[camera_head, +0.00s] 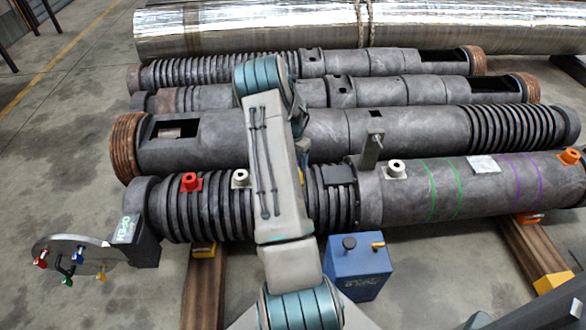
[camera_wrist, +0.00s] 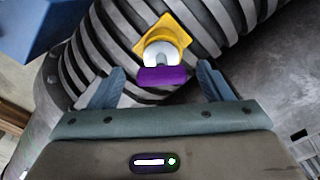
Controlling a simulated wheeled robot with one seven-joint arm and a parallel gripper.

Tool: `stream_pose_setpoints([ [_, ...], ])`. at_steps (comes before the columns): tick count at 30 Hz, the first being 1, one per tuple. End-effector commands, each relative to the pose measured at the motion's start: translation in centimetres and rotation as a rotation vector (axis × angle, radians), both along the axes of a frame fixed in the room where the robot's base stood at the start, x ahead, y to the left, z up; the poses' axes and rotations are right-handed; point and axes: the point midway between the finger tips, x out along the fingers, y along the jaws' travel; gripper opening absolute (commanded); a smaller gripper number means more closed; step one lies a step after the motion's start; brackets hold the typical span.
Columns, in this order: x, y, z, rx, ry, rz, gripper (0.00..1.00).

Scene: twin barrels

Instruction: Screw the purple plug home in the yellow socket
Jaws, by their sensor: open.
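In the wrist view the yellow socket (camera_wrist: 176,36) sits on the ribbed part of a dark barrel. The purple plug (camera_wrist: 162,77) is at its mouth, its wide purple grip toward me and a pale round part behind it. I cannot tell how deep the plug sits. My gripper (camera_wrist: 161,68) is open, with one finger on each side of the purple grip and a visible gap on both sides. In the head view my arm covers the socket, the plug and the gripper.
The ribbed front barrel (camera_head: 425,195) carries a red socket (camera_head: 191,182) and pale sockets, including one (camera_head: 397,168) at right. A blue box (camera_head: 357,268) stands before it. A round plate (camera_head: 72,256) with several coloured plugs is at left. More barrels lie behind.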

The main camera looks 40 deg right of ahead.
Motion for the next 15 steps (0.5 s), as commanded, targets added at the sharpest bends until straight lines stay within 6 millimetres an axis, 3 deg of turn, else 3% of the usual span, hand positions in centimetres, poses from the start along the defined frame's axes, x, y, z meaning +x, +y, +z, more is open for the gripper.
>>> stream_pose_setpoints([
  [15,0.0,0.0,-3.2,0.001,0.001,0.000,0.72],
])
